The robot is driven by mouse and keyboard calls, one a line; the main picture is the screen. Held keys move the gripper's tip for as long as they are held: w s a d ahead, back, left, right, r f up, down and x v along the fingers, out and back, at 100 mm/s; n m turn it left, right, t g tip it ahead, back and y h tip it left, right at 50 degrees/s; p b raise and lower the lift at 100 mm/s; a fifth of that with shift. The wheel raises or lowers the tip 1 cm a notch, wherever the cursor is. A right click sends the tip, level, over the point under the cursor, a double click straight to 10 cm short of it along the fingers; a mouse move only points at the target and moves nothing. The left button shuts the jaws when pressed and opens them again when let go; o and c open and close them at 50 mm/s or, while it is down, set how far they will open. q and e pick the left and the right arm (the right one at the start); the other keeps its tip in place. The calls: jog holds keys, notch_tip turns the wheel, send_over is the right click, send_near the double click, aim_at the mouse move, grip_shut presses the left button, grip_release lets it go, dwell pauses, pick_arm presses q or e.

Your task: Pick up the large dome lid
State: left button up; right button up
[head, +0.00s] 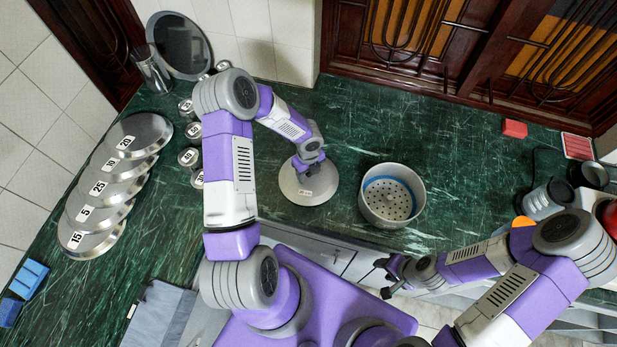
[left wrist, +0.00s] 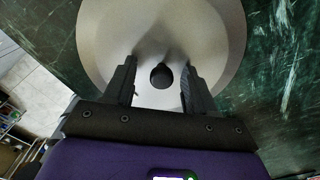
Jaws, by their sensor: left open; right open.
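The large dome lid (head: 322,188) is a pale grey round lid that lies on the green counter, left of the perforated pot. My left gripper (head: 306,172) is over the lid's top. In the left wrist view, the lid (left wrist: 110,35) fills the upper middle, and its dark round knob (left wrist: 161,76) sits between the two open fingers of my left gripper (left wrist: 158,85). I cannot tell whether the fingers touch the lid. My right gripper (head: 386,279) is open and empty, off the counter's front edge, below the pot.
A metal pot (head: 378,208) with a perforated insert stands right of the lid. Numbered metal discs (head: 90,242) lie at the left, with several small canisters (head: 190,157) beside them. A red block (head: 514,128) is at the back right. The counter behind the lid is clear.

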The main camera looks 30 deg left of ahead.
pick_arm(q)
jog(key=shift+w, duration=0.1)
jog(key=shift+c, duration=0.2)
grip_shut()
jog(key=shift+r, duration=0.1)
